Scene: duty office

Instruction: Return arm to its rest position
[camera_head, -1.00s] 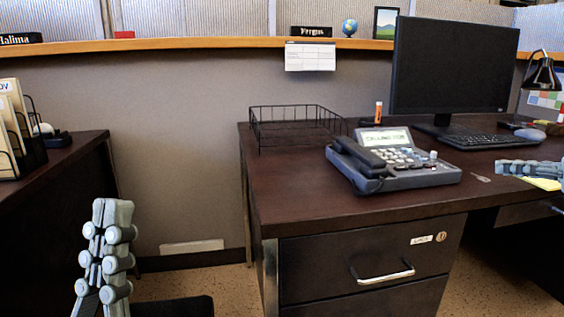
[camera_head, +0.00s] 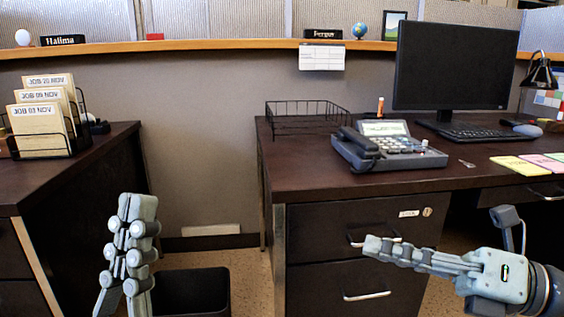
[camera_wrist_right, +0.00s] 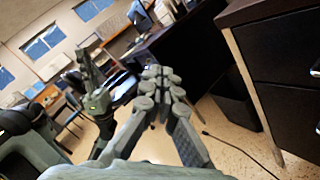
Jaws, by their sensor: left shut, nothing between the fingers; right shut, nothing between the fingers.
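My right gripper (camera_head: 385,250) is shut and empty in the head view. It is in front of the desk drawers at the lower right, below the level of the desktop. My left gripper (camera_head: 137,205) is shut and empty at the lower left, pointing up in the gap between the two desks. My left arm also shows in the right wrist view.
The right desk (camera_head: 300,180) bears a phone (camera_head: 385,147), a wire tray (camera_head: 300,115), a monitor (camera_head: 455,68) and coloured notes (camera_head: 515,166). The left desk (camera_head: 110,150) holds a file rack (camera_head: 45,125). A dark bin (camera_head: 195,290) stands between the desks. The drawer handles (camera_head: 367,295) stick out.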

